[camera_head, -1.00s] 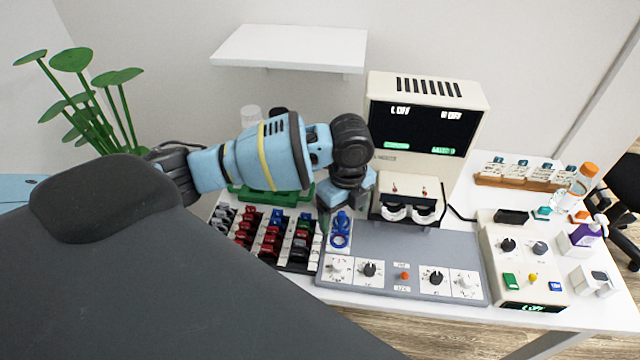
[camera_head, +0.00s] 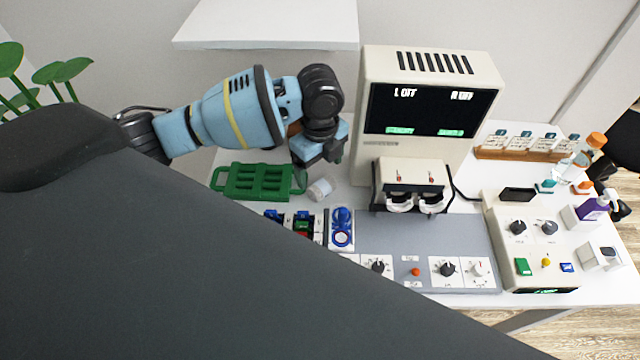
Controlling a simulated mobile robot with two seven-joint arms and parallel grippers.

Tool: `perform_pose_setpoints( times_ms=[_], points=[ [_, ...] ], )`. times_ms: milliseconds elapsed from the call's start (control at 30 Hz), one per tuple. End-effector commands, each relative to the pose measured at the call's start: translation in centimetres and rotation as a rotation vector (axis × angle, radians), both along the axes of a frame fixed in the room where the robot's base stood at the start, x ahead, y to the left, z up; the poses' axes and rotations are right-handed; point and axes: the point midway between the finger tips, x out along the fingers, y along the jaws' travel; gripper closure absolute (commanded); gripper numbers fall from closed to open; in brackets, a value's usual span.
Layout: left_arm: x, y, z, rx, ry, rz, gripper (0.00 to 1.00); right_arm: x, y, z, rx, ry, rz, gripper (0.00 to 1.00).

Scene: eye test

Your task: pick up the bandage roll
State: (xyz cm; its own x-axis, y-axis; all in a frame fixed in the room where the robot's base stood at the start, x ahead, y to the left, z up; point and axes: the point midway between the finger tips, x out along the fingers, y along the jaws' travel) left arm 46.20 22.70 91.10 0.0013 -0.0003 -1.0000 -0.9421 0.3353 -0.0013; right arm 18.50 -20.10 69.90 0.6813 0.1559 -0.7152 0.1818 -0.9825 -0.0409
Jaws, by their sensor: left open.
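A small white cylinder (camera_head: 320,189), which looks like the bandage roll, lies on the white table between the green tray and the grey panel. My left gripper (camera_head: 320,161) is open just above and behind it in the picture, pointing down. Its fingers appear empty and do not visibly close around the roll. Whether a fingertip touches the roll I cannot tell. My right gripper is not in view.
A green tray (camera_head: 238,183) lies left of the roll. A cream device with a screen (camera_head: 425,108) stands to the right. A grey panel (camera_head: 400,234) with knobs and a blue ring-shaped thing (camera_head: 342,226) are in front. A white shelf (camera_head: 270,25) hangs behind.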

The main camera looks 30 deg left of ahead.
Motion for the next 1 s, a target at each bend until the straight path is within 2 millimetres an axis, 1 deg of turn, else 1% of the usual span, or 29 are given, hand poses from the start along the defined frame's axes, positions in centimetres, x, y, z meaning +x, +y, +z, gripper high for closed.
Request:
perform_pose_setpoints(
  times_ms=[233,467,700,800,1000],
  points=[
    [0.0,0.0,-2.4,0.0,0.004,0.0,0.18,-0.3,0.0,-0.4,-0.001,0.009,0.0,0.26],
    [0.1,0.0,-3.1,0.001,0.003,0.0,0.18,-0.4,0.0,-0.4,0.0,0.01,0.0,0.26],
    [0.5,-0.1,-6.4,0.0,0.004,0.0,0.18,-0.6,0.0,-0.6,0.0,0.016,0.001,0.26],
    [0.6,-0.1,-7.3,0.002,0.002,0.0,0.18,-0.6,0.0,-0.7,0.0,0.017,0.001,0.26],
    [0.6,-0.1,-7.7,0.001,-0.001,-0.001,0.18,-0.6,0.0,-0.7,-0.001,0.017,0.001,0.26]
  ],
)
